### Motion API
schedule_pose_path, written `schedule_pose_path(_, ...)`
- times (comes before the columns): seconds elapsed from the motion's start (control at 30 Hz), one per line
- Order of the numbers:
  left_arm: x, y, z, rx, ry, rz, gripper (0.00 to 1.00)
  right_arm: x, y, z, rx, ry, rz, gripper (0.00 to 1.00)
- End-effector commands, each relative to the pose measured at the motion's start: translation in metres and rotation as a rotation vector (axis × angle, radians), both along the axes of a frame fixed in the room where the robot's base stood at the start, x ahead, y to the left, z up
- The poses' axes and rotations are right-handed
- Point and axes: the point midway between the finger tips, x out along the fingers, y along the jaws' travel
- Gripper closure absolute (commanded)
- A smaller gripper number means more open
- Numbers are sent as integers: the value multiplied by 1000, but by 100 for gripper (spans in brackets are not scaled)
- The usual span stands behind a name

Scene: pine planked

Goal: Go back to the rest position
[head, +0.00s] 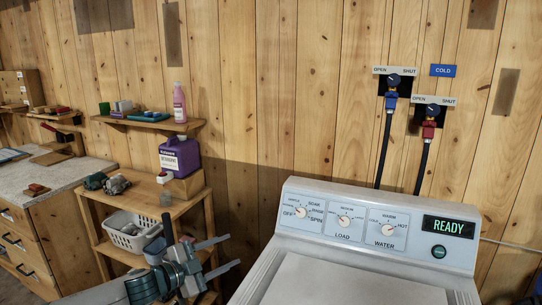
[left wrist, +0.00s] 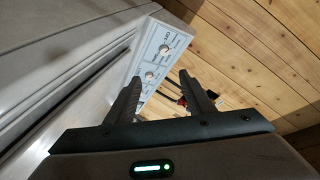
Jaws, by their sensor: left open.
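My left gripper (head: 222,257) reaches in from the lower left in the head view, in front of the wooden shelf and left of the washing machine (head: 345,280). Its two fingers are apart with nothing between them. In the left wrist view the open fingers (left wrist: 160,97) point toward the machine's panel, with the plank wall beyond. The machine's control panel (head: 372,229) has three dials, and its display (head: 449,227) reads READY. My right gripper shows in neither view.
A wooden shelf (head: 150,197) holds a purple detergent jug (head: 180,157) and a white basket (head: 133,231). A small wall shelf (head: 148,123) carries a pink bottle (head: 179,103). A blue valve (head: 391,100) and a red valve (head: 429,130) with hoses are on the wall. A workbench (head: 50,178) stands at left.

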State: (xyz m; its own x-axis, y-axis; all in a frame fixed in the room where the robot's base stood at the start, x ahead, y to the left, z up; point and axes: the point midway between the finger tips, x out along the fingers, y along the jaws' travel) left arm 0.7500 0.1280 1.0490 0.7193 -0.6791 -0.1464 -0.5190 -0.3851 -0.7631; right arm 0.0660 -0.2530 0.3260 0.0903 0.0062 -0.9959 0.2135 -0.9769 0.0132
Motion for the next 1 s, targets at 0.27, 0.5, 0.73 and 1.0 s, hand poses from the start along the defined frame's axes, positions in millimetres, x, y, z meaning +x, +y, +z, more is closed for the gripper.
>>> schedule_pose_path(0.27, 4, 1, -12, -9, 14, 19, 52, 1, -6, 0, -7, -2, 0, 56)
schedule_pose_path(0.5, 13, 6, -36, -26, 44, 60, 52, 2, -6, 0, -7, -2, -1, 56)
schedule_pose_path(0.73, 22, 16, -80, -51, 98, 129, 52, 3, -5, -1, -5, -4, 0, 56)
schedule_pose_path(1.0, 19, 44, -193, -98, 246, 291, 52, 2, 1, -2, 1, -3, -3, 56)
